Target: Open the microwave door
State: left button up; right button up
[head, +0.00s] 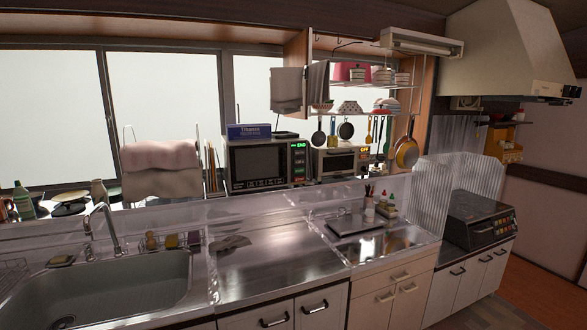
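The microwave (264,164) stands on the ledge behind the counter, near the middle of the head view. Its front has a dark window in a light frame. Its door looks shut, with a control panel (299,160) and a green lit display at the right side. The door's handle is too small to make out clearly. Neither of my grippers shows in the head view.
A blue box (249,131) lies on top of the microwave. A toaster oven (340,161) stands close at its right, under hanging pans and ladles. A towel rack (161,170) stands to the left. The steel counter (275,262) in front is mostly clear, beside the sink (100,290).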

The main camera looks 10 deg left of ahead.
aim_at(251, 166)
jog(key=i+l+u, duration=0.35)
jog(key=i, duration=0.15)
jog(key=i+l+u, duration=0.75)
jog(key=i+l, duration=0.15)
